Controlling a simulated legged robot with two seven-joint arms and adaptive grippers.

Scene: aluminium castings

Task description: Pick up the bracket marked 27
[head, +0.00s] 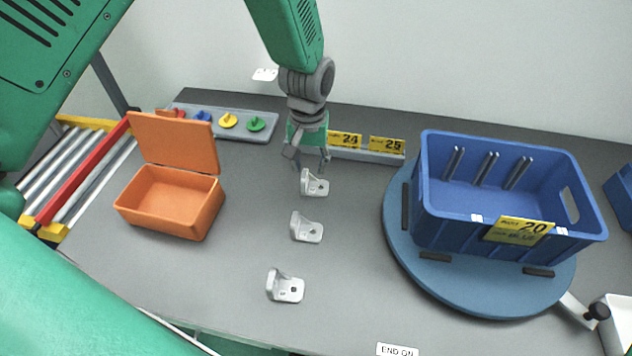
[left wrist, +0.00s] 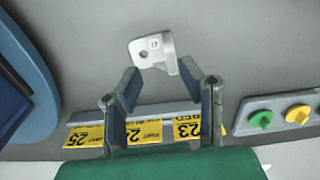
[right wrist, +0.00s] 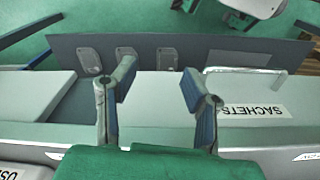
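Three light-grey metal brackets stand in a column on the grey table in the head view: a far one (head: 316,186), a middle one (head: 306,229) and a near one (head: 286,288). My left gripper (head: 311,167) points down just behind the far bracket, its fingers apart. In the left wrist view that bracket (left wrist: 152,50) lies just beyond the fingertips, its upright part close to the right finger; contact cannot be told. A small mark on its flat face is too small to read surely. My right gripper (right wrist: 158,82) is open and empty, away from the brackets.
An open orange box (head: 165,201) stands left. A blue crate (head: 507,195) labelled 20 sits on a round blue turntable (head: 450,285) at the right. A rail with yellow labels (head: 386,144) and a tray of coloured knobs (head: 228,124) line the back.

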